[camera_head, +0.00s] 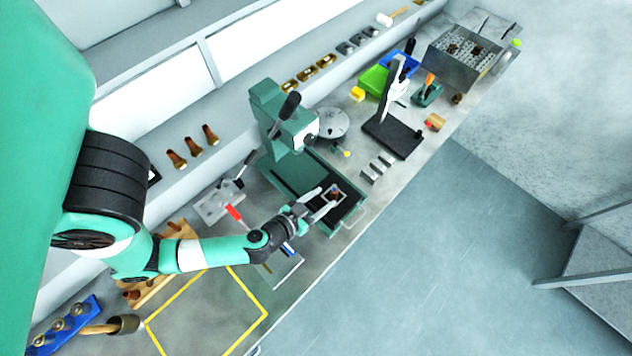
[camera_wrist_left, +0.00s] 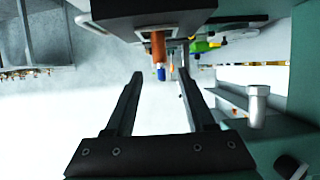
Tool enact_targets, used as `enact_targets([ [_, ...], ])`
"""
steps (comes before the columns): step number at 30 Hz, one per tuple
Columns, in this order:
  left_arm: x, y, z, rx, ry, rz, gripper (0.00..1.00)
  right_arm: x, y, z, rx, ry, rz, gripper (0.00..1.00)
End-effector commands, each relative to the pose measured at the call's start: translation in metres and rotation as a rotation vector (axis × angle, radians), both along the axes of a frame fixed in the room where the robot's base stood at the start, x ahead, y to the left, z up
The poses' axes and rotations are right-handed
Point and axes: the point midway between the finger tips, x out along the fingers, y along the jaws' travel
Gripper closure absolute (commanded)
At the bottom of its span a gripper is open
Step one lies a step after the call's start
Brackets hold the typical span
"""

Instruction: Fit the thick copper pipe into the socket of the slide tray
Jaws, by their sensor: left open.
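The copper pipe (camera_head: 335,191) stands in the light square socket (camera_head: 343,199) of the dark slide tray (camera_head: 322,223), under the green press. In the left wrist view, which appears upside down, the copper-coloured pipe (camera_wrist_left: 158,46) points down from the pale square on the tray's dark underside-like face (camera_wrist_left: 120,22). How deep it sits is hidden. My left gripper (camera_head: 327,199) is at the tray. Its two fingers (camera_wrist_left: 160,76) are open and spread, with the pipe between and just beyond their tips, apart from both. My right gripper is not in view.
The green press (camera_head: 281,125) with its lever rises behind the tray. A yellow-outlined area (camera_head: 207,313) lies clear at the front left. A wooden rack (camera_head: 172,262) is beneath my left arm. A black stand (camera_head: 391,137) and grey blocks (camera_head: 377,168) are to the right.

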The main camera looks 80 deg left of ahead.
Motion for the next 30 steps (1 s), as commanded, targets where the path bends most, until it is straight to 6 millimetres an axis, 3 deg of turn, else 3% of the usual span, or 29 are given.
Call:
enact_targets([
  [9,-0.02,-0.014,0.01,0.0,-0.002,-0.001,0.45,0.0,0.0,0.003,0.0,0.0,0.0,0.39],
  [20,-0.02,-0.014,0.01,0.0,-0.002,0.002,0.45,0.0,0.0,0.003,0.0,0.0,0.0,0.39],
  [23,-0.01,-0.017,0.019,0.0,-0.04,-0.009,0.45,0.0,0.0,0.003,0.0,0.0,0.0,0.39],
  [26,0.025,-0.027,0.054,-0.004,-0.181,-0.051,0.45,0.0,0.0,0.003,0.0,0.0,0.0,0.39],
  [29,0.079,-0.05,0.128,-0.002,-0.44,-0.145,0.45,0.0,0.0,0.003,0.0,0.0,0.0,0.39],
  [30,0.1,-0.064,0.168,0.002,-0.564,-0.2,0.45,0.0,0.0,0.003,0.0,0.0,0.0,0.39],
])
